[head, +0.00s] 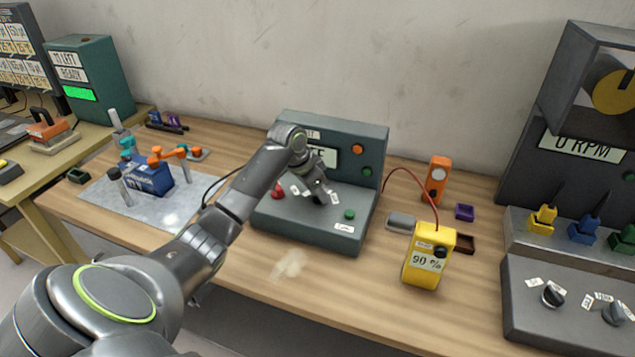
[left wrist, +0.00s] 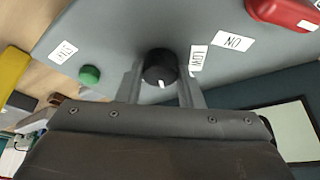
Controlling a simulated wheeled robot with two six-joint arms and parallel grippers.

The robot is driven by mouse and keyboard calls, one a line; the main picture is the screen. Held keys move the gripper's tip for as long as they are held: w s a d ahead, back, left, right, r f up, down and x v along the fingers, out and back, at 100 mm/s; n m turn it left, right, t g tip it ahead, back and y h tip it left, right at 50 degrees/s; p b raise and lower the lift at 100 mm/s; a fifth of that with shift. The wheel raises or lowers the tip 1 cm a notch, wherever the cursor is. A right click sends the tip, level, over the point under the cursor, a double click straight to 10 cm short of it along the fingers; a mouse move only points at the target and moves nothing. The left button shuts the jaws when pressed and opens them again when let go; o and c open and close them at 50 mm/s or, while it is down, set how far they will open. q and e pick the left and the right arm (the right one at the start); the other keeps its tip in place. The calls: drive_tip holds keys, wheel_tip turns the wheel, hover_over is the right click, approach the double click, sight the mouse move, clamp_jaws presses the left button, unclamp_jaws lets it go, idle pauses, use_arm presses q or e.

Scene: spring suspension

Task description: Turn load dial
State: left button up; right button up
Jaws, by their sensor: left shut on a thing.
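The load dial (left wrist: 160,68) is a round black knob with a white pointer mark, on the sloped panel of the grey-green console (head: 300,222). In the left wrist view its pointer faces down toward the gripper, and a "LOW" label is beside it. My left gripper (head: 318,196) reaches down to the panel; in the left wrist view its two fingers (left wrist: 162,80) are on either side of the dial, shut on it. In the head view the gripper hides the dial. My right gripper is not in view.
The console also has a green button (head: 349,214), a red switch (head: 278,191) beside the "ON" label, and an upright display partly behind my arm. A yellow meter (head: 428,257) reading 90 % stands to the right, with a red cable. Bare wood lies in front.

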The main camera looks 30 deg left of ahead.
use_arm(q)
drive_tip(key=shift+r+m+h+p, duration=0.2)
drive_tip(key=shift+m+h+p, duration=0.2)
drive_tip(key=shift+m, duration=0.5)
drive_tip(key=shift+w+a+f+m+g+h, duration=0.1)
drive_tip(key=shift+m+g+h, duration=0.2)
drive_tip(key=shift+m, duration=0.6)
drive_tip(key=shift+m+g+h, duration=0.4)
drive_tip(key=shift+m+g, duration=0.2)
drive_tip(key=shift+m, duration=1.2)
drive_tip(key=o, duration=1)
drive_tip(key=shift+c, duration=0.2)
drive_tip(key=b+v, duration=0.3)
drive_tip(key=v, duration=1.4)
